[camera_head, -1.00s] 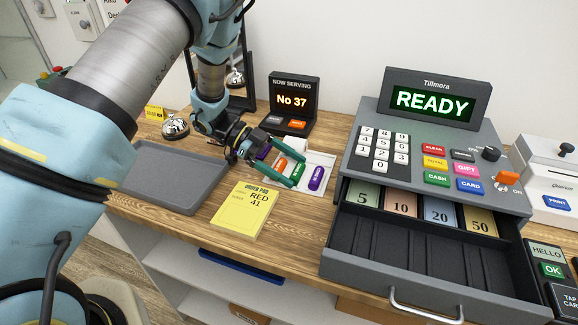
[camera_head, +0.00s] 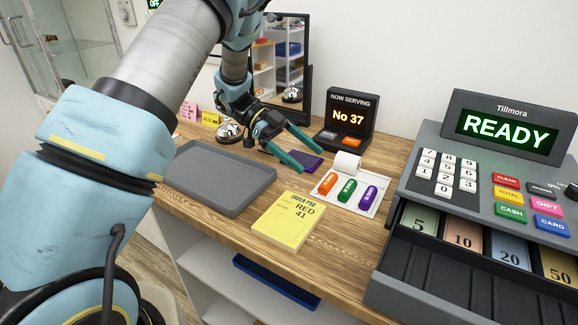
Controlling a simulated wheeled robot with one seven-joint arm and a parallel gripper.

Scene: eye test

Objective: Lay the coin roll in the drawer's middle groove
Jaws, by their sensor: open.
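Three coin rolls lie side by side on a white tray (camera_head: 342,205): orange (camera_head: 327,184), green (camera_head: 347,190) and purple (camera_head: 368,197). My gripper (camera_head: 312,160) is open, its teal fingers pointing right, to the back left of the tray and apart from the rolls. A flat dark purple item (camera_head: 308,159) shows by the fingertips; I cannot tell whether they touch it. The grey register's drawer (camera_head: 376,288) is open at the lower right. Its dark grooves (camera_head: 470,283) look empty where visible; its front and right part are cut off.
A white paper roll (camera_head: 347,163) is behind the coin rolls. A yellow order pad (camera_head: 289,221) and an empty grey tray (camera_head: 222,178) are on the wooden counter. A number display (camera_head: 346,117), bell (camera_head: 229,131) and mirror (camera_head: 281,70) stand behind. Banknotes (camera_head: 463,238) fill the drawer's back compartments.

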